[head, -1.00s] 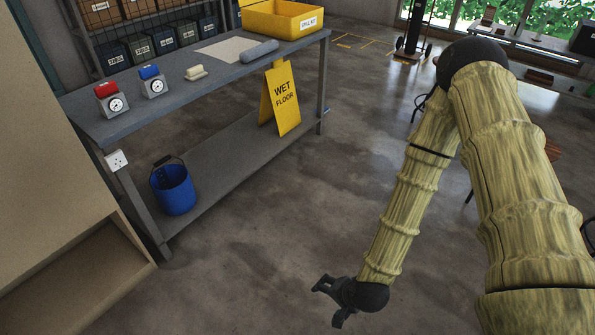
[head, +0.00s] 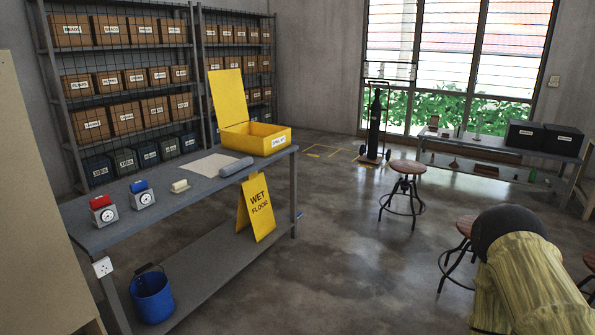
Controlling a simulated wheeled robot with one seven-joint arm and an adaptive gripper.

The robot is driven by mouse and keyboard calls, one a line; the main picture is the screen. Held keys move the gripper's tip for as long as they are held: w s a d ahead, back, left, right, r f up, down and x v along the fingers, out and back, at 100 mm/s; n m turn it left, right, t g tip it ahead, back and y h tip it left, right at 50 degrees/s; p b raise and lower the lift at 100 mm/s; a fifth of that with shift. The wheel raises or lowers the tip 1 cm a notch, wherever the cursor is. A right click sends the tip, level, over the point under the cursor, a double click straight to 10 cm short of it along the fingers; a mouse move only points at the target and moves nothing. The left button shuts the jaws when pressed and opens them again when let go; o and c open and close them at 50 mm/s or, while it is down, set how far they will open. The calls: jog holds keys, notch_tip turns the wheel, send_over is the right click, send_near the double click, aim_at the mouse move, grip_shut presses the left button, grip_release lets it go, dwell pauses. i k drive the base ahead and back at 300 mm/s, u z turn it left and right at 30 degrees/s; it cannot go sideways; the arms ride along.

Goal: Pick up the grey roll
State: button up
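The grey roll (head: 236,167) lies on the grey workbench (head: 192,199), near its right end. It is beside a pale flat sheet (head: 207,164) and just in front of the open yellow spill kit box (head: 268,143). Nothing covers the roll. My gripper is outside the head view; only part of my arm shows at the lower right, well away from the bench.
On the bench stand a small cream block (head: 180,186), a blue-topped gauge (head: 141,194) and a red-topped gauge (head: 103,211). A yellow wet floor sign (head: 257,207) and a blue bucket (head: 153,296) are lower down. Stools (head: 406,187) stand right; the middle floor is clear.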

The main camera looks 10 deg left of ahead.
aim_at(228, 170)
jog(key=z, duration=0.55)
jog(key=i, duration=2)
jog(key=u, duration=0.6)
jog(key=i, duration=1.35)
jog(key=u, duration=0.95)
